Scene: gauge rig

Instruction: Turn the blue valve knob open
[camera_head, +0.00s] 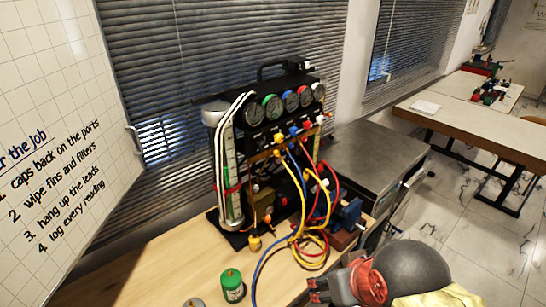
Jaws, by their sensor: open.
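The blue valve knob (293,130) is a small knob in the row of coloured knobs on the manifold, below the gauges of the black gauge rig (290,83). Its exact turn angle is too small to tell. My arm comes in at the bottom right, dark grey and red. My gripper (319,290) seems to be at its left end, low in front of the rig by the bench's front edge. It is open, well below and apart from the blue knob, and partly cut off by the frame.
Yellow, red and blue hoses (310,240) hang and loop in front of the rig. A green canister (232,286) stands on the wooden bench (150,285). A whiteboard (50,130) is at left. A metal cabinet (370,150) stands right. The bench's left front is mostly clear.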

